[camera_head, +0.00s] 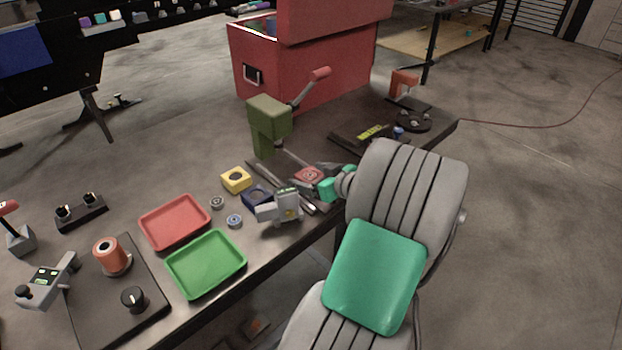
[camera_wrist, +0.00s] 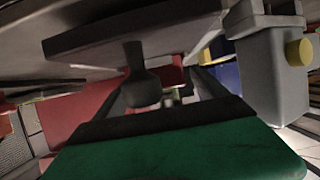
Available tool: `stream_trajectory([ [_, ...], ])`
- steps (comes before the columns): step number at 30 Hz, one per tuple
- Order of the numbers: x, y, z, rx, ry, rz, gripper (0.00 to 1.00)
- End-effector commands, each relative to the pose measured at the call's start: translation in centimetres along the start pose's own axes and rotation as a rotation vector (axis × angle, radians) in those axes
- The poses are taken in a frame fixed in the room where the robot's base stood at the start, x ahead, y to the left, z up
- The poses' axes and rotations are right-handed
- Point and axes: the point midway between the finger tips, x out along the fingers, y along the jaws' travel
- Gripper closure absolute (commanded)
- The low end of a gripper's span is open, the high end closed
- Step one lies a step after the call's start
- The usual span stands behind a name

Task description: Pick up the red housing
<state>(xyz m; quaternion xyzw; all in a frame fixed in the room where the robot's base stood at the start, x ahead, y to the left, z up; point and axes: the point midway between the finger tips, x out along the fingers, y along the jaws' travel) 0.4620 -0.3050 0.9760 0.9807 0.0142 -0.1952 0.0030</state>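The red housing (camera_head: 309,175) is a small red block with a round mark on top, on the dark workbench (camera_head: 226,297), right of the blue housing (camera_head: 257,196). My gripper (camera_head: 318,183) is low beside it, at the end of my grey and green arm. Its fingers look apart, partly hidden by my arm. In the wrist view, red shows past the dark finger bars, but I cannot tell whether it is the housing. I see no sign of the housing being lifted.
A grey device (camera_head: 287,207) stands close left of my gripper. An olive press (camera_head: 268,122) stands behind the housing. A yellow housing (camera_head: 236,180), red tray (camera_head: 150,232) and green tray (camera_head: 187,285) lie left. A large red bin (camera_head: 320,80) is at the back.

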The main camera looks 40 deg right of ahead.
Motion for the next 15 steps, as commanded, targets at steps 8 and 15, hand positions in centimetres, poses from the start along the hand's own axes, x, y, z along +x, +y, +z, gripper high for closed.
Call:
stream_trajectory([
  [8, -0.07, 0.05, 0.02, 0.001, 0.000, 0.001, 0.41],
  [15, -0.09, 0.06, 0.02, 0.001, 0.000, 0.001, 0.61],
])
